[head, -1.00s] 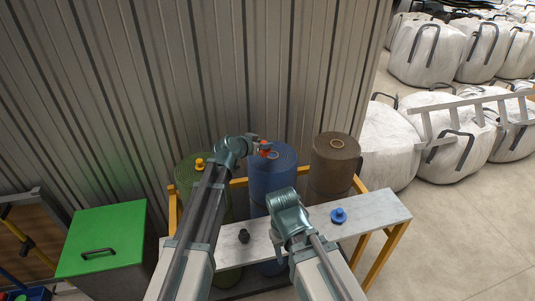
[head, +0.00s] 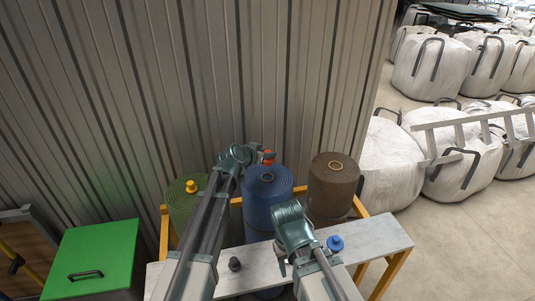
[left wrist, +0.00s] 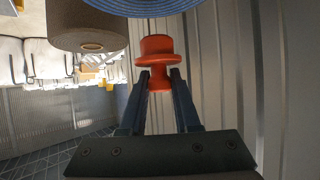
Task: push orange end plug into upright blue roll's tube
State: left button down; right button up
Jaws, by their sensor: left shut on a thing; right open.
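The blue roll (head: 276,196) stands upright between a green roll and a brown roll. Its tube opening (head: 267,177) faces up and looks empty. My left gripper (head: 259,156) is shut on the orange end plug (head: 268,154), which appears just beyond the roll's far rim in the head view. In the left wrist view the fingers (left wrist: 160,76) grip the narrow part of the orange plug (left wrist: 155,45), and the blue roll's edge (left wrist: 170,7) shows at the top, apart from the tube opening, which is hidden. My right gripper (head: 283,266) is open, low over the grey shelf.
A yellow plug (head: 191,186) sits on the green roll (head: 183,205). The brown roll (head: 333,190) stands at right. A blue plug (head: 335,243) and a dark plug (head: 234,263) are on the shelf (head: 375,241). A corrugated wall (head: 200,80) rises close behind.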

aim_at(265, 165)
pick_arm(q)
jog(key=shift+f+b, duration=2.6)
jog(key=shift+f, duration=0.2)
jog(key=shift+f+b, duration=1.65)
jog(key=c, duration=0.5)
grip_release()
jog(key=shift+c, duration=0.2)
jog(key=shift+r, duration=0.1)
jog(key=p+v, duration=0.6)
jog(key=v, duration=0.7)
jog(key=shift+s+a+r+p, duration=0.15)
jog(key=shift+s+a+p, duration=0.05)
jog(key=shift+s+p, duration=0.15)
jog(key=shift+w, duration=0.1)
